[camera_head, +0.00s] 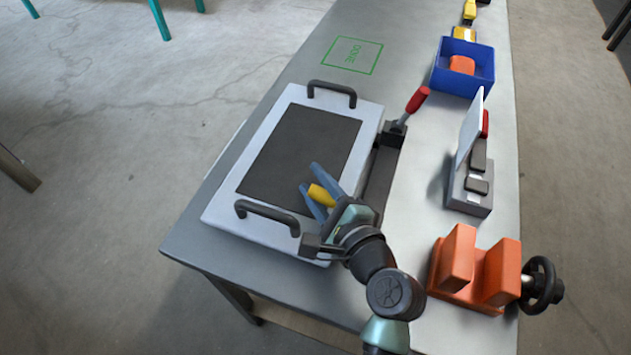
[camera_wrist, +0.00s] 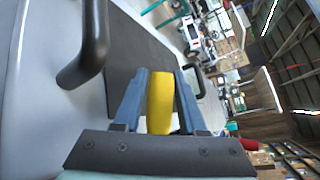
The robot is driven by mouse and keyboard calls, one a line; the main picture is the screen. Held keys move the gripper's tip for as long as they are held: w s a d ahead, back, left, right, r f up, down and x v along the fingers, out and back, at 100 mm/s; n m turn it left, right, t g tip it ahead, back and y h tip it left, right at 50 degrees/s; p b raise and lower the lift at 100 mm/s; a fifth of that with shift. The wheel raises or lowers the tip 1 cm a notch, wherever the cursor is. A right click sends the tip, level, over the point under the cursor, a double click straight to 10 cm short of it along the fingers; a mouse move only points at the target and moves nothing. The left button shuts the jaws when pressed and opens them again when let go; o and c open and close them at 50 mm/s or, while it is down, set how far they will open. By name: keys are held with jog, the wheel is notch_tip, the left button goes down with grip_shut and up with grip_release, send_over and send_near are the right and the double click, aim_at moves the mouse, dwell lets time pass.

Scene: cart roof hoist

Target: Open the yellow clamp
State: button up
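The yellow clamp's handle (camera_head: 322,195) shows at the near right corner of the white-framed dark panel. In the wrist view the yellow handle (camera_wrist: 160,100) stands between my two blue fingers. My gripper (camera_head: 309,178) is around the handle; in the wrist view its fingertips (camera_wrist: 163,72) lie close against both sides of it, so it looks shut on it. The clamp's base is hidden behind my gripper and wrist. The white-framed panel (camera_head: 215,212) lies flat on the grey table.
Black handles stand at the panel's far end (camera_head: 332,88) and near end (camera_head: 266,212). A red-handled clamp (camera_head: 416,101) stands on the dark rail. Right are a blue bin (camera_head: 462,82), a grey device with an upright plate (camera_head: 470,125), and an orange vise (camera_head: 456,262).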

grip_shut()
dwell(1.1)
